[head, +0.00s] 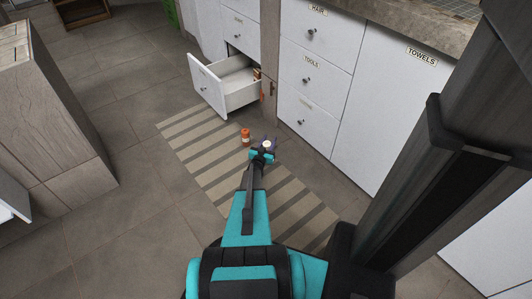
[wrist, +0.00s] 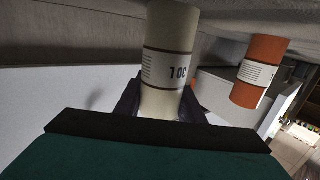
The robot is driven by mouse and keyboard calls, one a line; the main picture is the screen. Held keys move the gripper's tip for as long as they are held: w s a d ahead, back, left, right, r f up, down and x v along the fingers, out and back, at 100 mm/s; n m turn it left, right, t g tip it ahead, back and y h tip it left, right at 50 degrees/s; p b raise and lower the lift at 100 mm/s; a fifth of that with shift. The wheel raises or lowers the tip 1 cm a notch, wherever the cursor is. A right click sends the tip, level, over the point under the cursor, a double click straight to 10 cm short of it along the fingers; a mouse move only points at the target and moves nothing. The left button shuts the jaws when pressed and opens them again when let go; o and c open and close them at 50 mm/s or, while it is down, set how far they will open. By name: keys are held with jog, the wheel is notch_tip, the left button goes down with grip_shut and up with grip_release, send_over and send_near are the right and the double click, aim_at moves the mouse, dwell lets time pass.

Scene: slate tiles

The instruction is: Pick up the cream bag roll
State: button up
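The cream bag roll (wrist: 168,65) has a white label with dark print and stands between the fingers of my gripper (wrist: 165,100) in the wrist view. Both dark fingers appear to meet its sides, and its near end is partly hidden behind the gripper body. In the head view, my gripper (head: 266,146) is low over the striped rug, with the pale round end of the cream roll (head: 267,145) between its fingers. I cannot tell whether the roll touches the rug.
An orange roll (head: 245,135) stands on the striped rug (head: 215,165), just left of my gripper; it also shows in the wrist view (wrist: 262,70). An open drawer (head: 225,82) juts out beyond it. White cabinets (head: 350,120) line the right.

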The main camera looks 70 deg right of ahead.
jog(key=shift+r, duration=0.1)
jog(key=s+a+r+p, duration=0.4)
jog(key=s+a, duration=0.6)
jog(key=a, duration=0.2)
jog(key=shift+a+r+p, duration=0.15)
jog(key=shift+r+p, duration=0.25)
jog(key=shift+s, duration=0.15)
dwell(0.7)
jog(key=shift+r, duration=0.1)
